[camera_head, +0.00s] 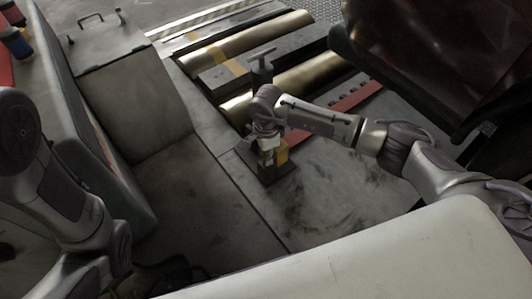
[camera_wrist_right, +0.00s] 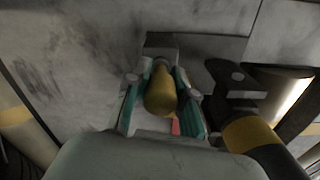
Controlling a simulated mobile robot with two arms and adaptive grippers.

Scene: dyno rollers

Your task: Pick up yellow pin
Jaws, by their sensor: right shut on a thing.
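The yellow pin (camera_wrist_right: 161,92) is between the two teal-padded fingers of my right gripper (camera_wrist_right: 160,103) in the right wrist view. The fingers are shut on it. Its lower end is over or in a small grey block (camera_wrist_right: 160,42); I cannot tell whether it is seated there. In the head view my right gripper (camera_head: 267,164) points down at the dark block, and a yellow piece (camera_head: 282,153) shows beside its fingers. My left arm shows at the left edge of the head view, but its gripper does not show.
Brass rollers (camera_head: 290,83) lie in the floor frame behind the gripper. A dark T-shaped handle (camera_head: 262,56) stands close behind my right wrist. A grey metal box (camera_head: 130,95) is at the left, and a dark red body (camera_head: 440,45) overhangs at the right. Bare metal plate (camera_head: 340,195) lies in front.

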